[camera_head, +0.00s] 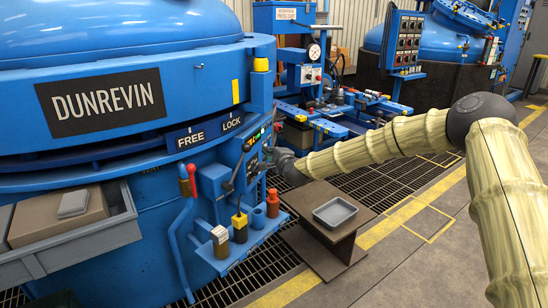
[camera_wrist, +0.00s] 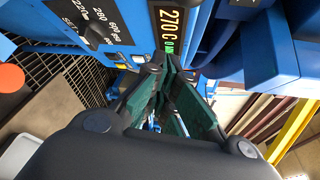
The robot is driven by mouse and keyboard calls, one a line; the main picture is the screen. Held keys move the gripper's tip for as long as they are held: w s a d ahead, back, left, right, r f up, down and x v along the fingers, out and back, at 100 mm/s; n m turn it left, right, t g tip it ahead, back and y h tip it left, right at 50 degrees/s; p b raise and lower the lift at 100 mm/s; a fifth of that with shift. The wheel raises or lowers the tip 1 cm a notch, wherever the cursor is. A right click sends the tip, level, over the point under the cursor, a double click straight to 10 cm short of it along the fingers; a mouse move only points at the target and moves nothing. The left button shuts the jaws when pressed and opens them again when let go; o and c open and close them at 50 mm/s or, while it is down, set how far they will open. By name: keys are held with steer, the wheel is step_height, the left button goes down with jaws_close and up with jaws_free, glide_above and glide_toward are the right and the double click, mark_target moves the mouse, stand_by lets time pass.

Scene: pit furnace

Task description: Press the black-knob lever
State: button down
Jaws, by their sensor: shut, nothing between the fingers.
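A lever with a dark knob (camera_head: 227,186) slants down and left from the blue control panel (camera_head: 254,150) on the front of the furnace. I cannot pick out this lever for sure in the wrist view. My gripper (camera_head: 270,154) is at the right side of that panel, to the right of the dark knob and apart from it; its fingers are small and partly hidden in the head view. In the wrist view my gripper (camera_wrist: 157,64) is shut and empty, its green-padded fingers meeting just below a lit display (camera_wrist: 171,28) reading 270 C.
Red (camera_head: 193,172) and brown (camera_head: 183,172) handles stand left of the dark knob. A brown stand (camera_head: 318,241) with a grey tray (camera_head: 335,212) is under my arm.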

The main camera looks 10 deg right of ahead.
steer(key=shift+w+a+r+b, duration=0.1)
steer(key=shift+a+r+b, duration=0.15)
steer(key=shift+a, duration=0.75)
steer(key=shift+w+a+r+b, duration=0.15)
steer(key=shift+a+b, duration=0.1)
steer(key=shift+a, duration=0.75)
steer(key=shift+s, duration=0.1)
